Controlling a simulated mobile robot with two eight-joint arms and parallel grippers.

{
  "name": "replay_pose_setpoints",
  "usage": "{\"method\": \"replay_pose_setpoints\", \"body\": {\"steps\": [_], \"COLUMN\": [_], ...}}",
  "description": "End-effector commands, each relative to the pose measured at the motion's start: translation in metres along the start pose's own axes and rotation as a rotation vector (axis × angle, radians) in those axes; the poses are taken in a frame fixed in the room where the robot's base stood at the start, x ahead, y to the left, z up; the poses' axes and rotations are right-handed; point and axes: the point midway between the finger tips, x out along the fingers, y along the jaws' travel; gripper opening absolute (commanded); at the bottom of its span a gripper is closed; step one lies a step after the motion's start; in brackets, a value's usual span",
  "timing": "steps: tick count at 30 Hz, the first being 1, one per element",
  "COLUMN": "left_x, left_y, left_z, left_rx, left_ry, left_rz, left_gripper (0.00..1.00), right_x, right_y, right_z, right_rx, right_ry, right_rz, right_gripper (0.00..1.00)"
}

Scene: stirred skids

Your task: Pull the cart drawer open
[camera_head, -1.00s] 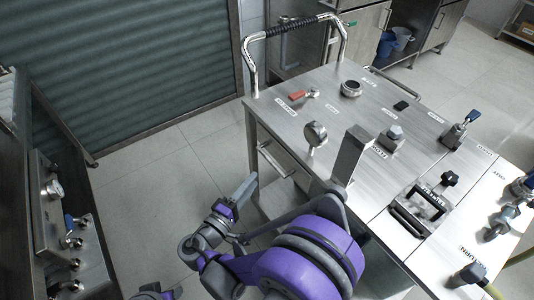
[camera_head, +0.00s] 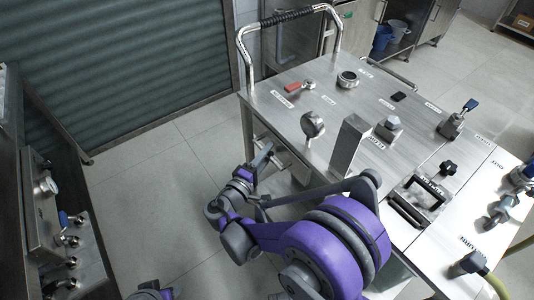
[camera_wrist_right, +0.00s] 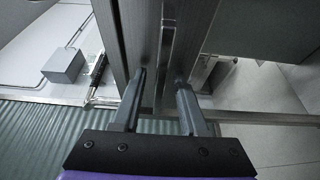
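The metal cart (camera_head: 330,105) stands right of centre in the head view. The drawer's bar handle (camera_head: 287,152) is on the cart's side facing the lower left, below the top. My right gripper (camera_head: 264,156) is at this handle, its fingers pointing at the cart side. In the right wrist view the handle bar (camera_wrist_right: 167,50) runs between the two fingertips of the right gripper (camera_wrist_right: 161,78). The fingers are apart, with the bar between them, and I see no clear contact. The drawer looks closed. My left gripper is not in view.
Valves, a gauge (camera_head: 313,125) and an upright metal block (camera_head: 349,146) stand on the cart top. A push bar (camera_head: 290,18) rises at its far left end. A steel bench (camera_head: 30,200) with fittings stands at the left. Tiled floor (camera_head: 150,185) between is clear.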

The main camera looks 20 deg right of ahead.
Motion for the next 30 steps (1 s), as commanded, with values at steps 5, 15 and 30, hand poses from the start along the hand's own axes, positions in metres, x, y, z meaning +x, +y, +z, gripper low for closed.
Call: {"method": "replay_pose_setpoints", "body": {"steps": [5,15,30], "left_x": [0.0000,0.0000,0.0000], "left_y": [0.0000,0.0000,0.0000], "left_z": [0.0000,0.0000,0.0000], "left_rx": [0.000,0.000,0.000], "left_ry": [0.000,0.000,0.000], "left_rz": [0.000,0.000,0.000], "left_gripper": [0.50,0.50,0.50], "right_x": [-0.0002,-0.0003,-0.0003], "right_y": [0.0000,-0.0001,-0.0001], "right_z": [0.0000,0.0000,0.0000], "right_rx": [0.000,0.000,0.000], "right_ry": [0.000,0.000,0.000], "right_rz": [0.000,0.000,0.000], "right_gripper": [0.10,0.00,0.00]}}
